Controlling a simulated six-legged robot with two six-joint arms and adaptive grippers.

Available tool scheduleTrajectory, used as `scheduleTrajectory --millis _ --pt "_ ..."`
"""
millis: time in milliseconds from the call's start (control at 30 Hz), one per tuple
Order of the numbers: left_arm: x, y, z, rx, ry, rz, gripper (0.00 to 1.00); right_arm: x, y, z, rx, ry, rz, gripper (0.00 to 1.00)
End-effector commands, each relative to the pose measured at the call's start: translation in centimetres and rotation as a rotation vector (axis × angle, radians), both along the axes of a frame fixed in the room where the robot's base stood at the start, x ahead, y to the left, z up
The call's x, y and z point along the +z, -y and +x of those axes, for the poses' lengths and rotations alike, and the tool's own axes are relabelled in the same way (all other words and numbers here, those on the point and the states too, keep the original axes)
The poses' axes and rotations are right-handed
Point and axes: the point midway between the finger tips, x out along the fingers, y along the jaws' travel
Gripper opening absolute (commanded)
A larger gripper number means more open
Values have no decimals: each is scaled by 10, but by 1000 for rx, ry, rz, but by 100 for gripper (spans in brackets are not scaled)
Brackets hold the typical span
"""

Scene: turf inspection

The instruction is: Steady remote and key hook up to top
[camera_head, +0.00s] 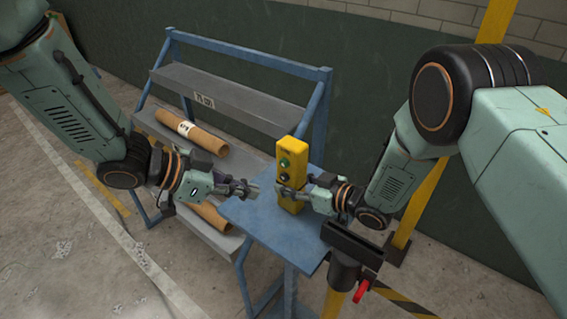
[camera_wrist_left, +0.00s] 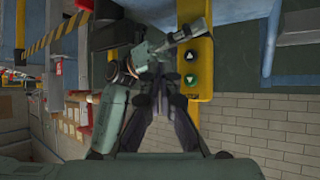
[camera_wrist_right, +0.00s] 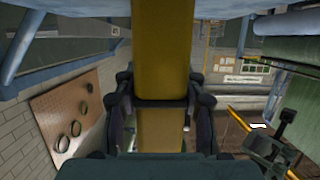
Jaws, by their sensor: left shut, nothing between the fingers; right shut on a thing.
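The yellow remote (camera_head: 291,160), with a green button and dark controls on its front, stands upright on the blue table (camera_head: 262,222). My right gripper (camera_head: 291,194) is shut on its lower part from the right. In the right wrist view the yellow body (camera_wrist_right: 160,125) runs between my two fingers. My left gripper (camera_head: 254,190) is shut and empty, pointing at the remote from the left, with a small gap between. In the left wrist view the remote's arrow buttons (camera_wrist_left: 190,67) show beyond my left fingers (camera_wrist_left: 155,76). I cannot make out a key hook.
A blue-framed rack with grey shelves (camera_head: 225,92) stands behind, holding brown rolls (camera_head: 190,131). A dark-topped stand (camera_head: 352,244) with a red lever (camera_head: 361,291) is at the table's front right. A yellow post (camera_head: 420,205) stands further right. Open floor lies at left.

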Motion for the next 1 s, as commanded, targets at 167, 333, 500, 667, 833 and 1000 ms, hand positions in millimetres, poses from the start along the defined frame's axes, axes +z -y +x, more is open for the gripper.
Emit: scheduleTrajectory --millis 167,333,500,667,833,1000 --pt "-1 15 19 -3 1 2 0 1 0 1 0 2 1 0" --pt "0 28 35 -3 2 0 0 1 0 1 0 2 1 0" --pt "0 36 47 -1 0 -1 0 1 0 0 0 2 1 0" --pt "0 41 53 -1 0 -2 0 1 0 0 0 2 1 0" --pt "0 42 54 0 -1 -2 0 1 0 1 0 2 1 0" --pt "0 41 54 0 -1 -2 0 1 0 1 0 2 1 0"
